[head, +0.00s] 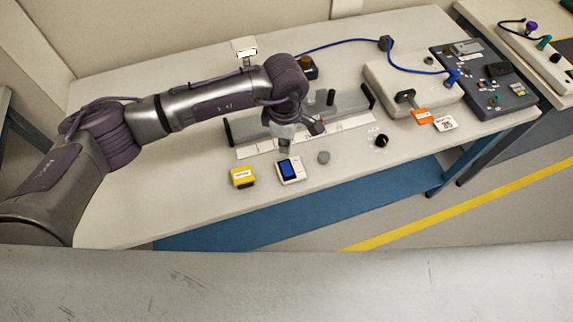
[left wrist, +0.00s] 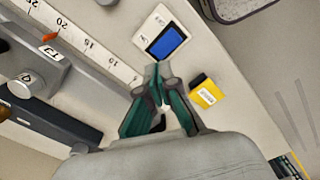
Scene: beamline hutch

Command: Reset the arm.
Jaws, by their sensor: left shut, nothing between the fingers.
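My left arm comes in from the left, stretches over the table and bends down at the wrist. Its gripper (head: 285,150) points down just behind a small white meter with a blue screen (head: 290,170). In the left wrist view the two dark green fingers (left wrist: 160,72) meet at their tips, shut and empty, beside the meter (left wrist: 163,38). I cannot tell the tips' height above the table. My right gripper is in neither view.
A grey rail with a white scale (head: 350,128) lies behind. A beige box (head: 385,75) with a blue cable and a dark control panel (head: 497,98) stand right. The front left table is clear.

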